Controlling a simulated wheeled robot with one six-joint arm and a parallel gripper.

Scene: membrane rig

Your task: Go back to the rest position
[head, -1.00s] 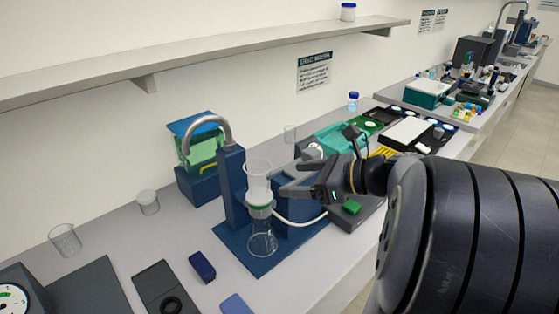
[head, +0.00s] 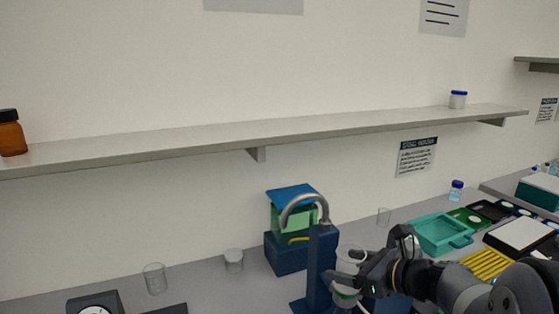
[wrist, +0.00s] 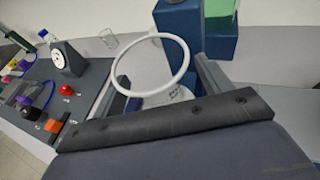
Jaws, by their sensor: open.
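My gripper (head: 342,281) is at the blue filtration rig (head: 320,262), beside the clear funnel (head: 350,254). In the wrist view, the funnel's round white rim (wrist: 187,68) shows between my two spread fingers. The jaws are open. I cannot tell whether a finger touches the funnel. The lower part of the rig and the flask beneath it are cut off by the bottom of the head view.
A wall shelf (head: 200,143) runs above the bench. A blue and green box (head: 288,251) stands behind the rig. A teal tray (head: 440,237) lies to the right.

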